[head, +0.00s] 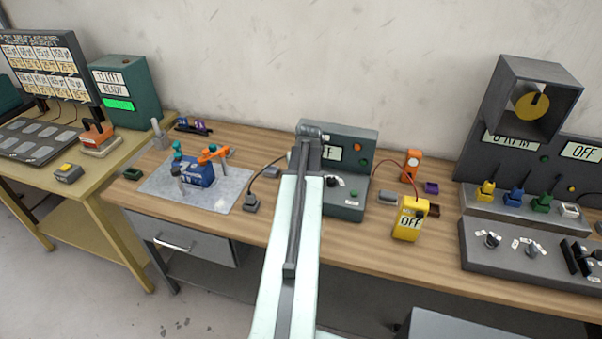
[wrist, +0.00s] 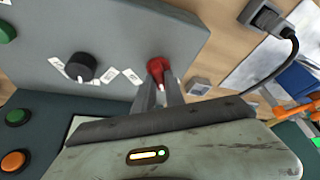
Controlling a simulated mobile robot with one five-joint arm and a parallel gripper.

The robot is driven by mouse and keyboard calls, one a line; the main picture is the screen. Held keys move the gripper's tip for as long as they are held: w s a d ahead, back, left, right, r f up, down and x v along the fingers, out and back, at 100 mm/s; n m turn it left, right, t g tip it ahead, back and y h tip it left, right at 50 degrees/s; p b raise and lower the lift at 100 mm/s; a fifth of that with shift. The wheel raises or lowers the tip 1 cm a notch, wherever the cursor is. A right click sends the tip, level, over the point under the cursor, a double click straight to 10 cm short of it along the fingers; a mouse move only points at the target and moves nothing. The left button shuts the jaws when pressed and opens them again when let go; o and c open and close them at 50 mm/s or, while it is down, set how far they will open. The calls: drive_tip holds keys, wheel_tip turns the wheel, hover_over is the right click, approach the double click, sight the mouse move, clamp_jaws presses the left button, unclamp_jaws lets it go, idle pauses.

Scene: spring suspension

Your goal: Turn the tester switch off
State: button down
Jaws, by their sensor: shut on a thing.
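The dark green tester box (head: 367,150) stands at the back of the wooden bench. Its display (head: 357,153) is partly hidden by my arm; the visible end reads like "F". In the wrist view its sloping grey-green panel (wrist: 120,30) carries a black knob (wrist: 82,67) with white labels and a red switch (wrist: 157,66). My gripper (wrist: 165,88) is shut on the red switch, its fingers close around it. In the head view my arm hides the fingers and the switch.
A yellow meter (head: 409,220) reading "OFF" and an orange device (head: 412,163) stand right of the tester. A grey plug (head: 252,203) and a grey mat (head: 160,182) with a blue fixture (head: 198,174) lie left. A grey control box (head: 520,262) is farther right.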

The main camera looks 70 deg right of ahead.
drive_tip(key=shift+n+t+y, duration=0.3)
drive_tip(key=shift+n+y, duration=0.1)
drive_tip(key=shift+n, duration=0.8)
drive_tip(key=shift+s, duration=0.1)
drive_tip(key=c, duration=1.4)
unclamp_jaws()
drive_tip(key=shift+r, duration=0.2)
drive_tip(key=p+v, duration=0.7)
drive_tip(key=shift+r, duration=0.15)
